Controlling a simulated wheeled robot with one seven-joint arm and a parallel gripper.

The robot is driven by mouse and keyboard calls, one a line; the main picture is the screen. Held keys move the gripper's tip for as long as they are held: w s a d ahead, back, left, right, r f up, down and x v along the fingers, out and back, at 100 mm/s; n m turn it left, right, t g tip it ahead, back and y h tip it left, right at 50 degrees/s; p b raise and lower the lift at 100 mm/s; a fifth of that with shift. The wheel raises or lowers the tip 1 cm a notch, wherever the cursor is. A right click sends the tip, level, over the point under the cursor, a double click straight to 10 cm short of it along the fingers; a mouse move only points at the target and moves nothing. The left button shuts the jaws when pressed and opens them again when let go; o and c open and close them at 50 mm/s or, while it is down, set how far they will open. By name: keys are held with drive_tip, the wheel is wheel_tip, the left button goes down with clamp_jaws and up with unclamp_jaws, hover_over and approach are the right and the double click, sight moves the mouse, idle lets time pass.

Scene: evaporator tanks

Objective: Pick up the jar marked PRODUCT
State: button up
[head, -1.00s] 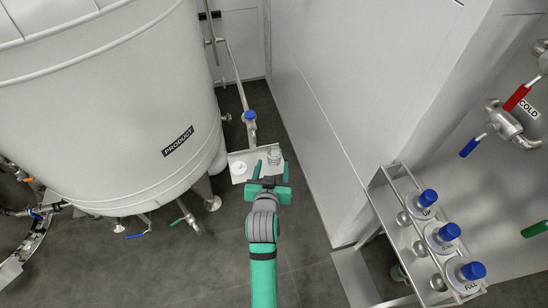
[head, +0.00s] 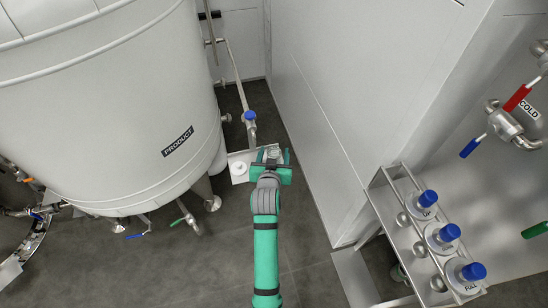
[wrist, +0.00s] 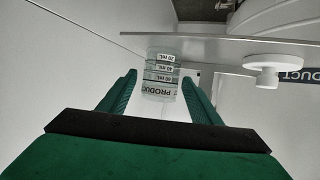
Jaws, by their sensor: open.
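The clear jar marked PRODUCT (wrist: 160,76) shows in the wrist view, with 20, 40 and 60 mL marks, against a pale shelf. In the head view the jar (head: 273,152) is on the small shelf (head: 234,158) beside the big tank, partly hidden by my gripper. My gripper (head: 274,158) is open, its green fingers pointing at the jar. In the wrist view the jar appears between the two fingertips, with a gap on each side. I cannot tell how far it is beyond them.
A white knobbed piece (head: 240,169) sits on the shelf left of the jar. The large tank labelled PRODUCT (head: 110,100) is to the left. A pale wall (head: 350,110) rises close on the right. A rack of blue-capped bottles (head: 440,235) stands farther right.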

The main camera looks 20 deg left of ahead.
drive_tip(key=c, duration=1.3)
drive_tip(key=shift+r, duration=0.15)
